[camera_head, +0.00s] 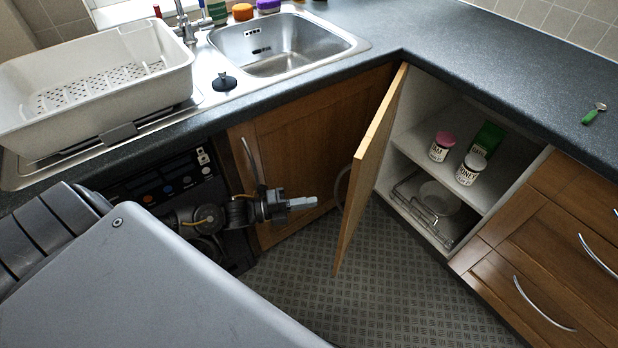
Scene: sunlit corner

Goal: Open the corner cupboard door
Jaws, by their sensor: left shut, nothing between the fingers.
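The corner cupboard door (368,170) is wooden and stands wide open, swung out over the floor, seen nearly edge-on. A bit of its curved handle (341,188) shows on its left side. The open corner cupboard (408,123) has a white interior with jars on its shelf. My left gripper (316,202) is shut and empty, to the left of the door and apart from it, in front of another wooden cupboard door (318,125). My right gripper is not in view.
A sink (283,62) and a white dish rack (35,110) sit on the dark worktop (480,50). Drawers (540,250) with metal handles stand to the right. A green-handled utensil (589,117) lies near the worktop edge. The patterned floor (400,305) is clear.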

